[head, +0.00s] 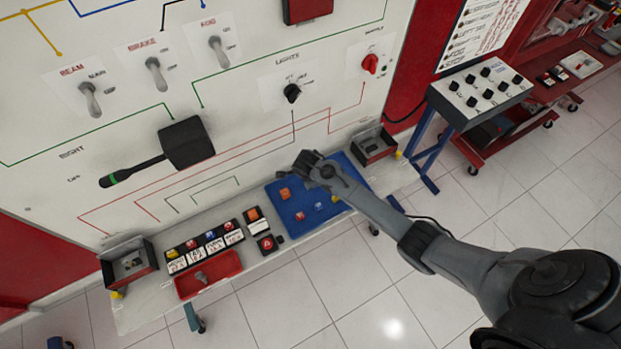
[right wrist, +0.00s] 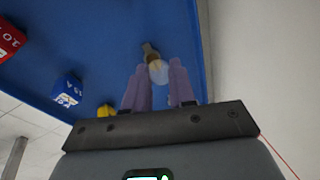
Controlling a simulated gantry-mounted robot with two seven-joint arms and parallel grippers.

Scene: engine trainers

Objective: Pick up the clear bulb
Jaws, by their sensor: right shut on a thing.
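The clear bulb (right wrist: 157,73) shows in the right wrist view, with a rounded glass end and a brownish metal base. It sits between the two purple-grey fingertips of my right gripper (right wrist: 159,66), which is shut on it. In the head view my right gripper (head: 312,165) is over the back of the blue mat (head: 290,207), close to the white panel. The bulb cannot be made out in the head view, where the gripper hides that spot. My left gripper is in neither view.
Red (head: 300,216), blue (head: 318,206), yellow (head: 335,199) and orange (head: 285,194) pieces lie on the mat. A red tray (head: 237,286) and labelled fuse boxes are to the left. A dark open box (head: 374,146) stands right. The upright switch panel (head: 240,130) borders the shelf.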

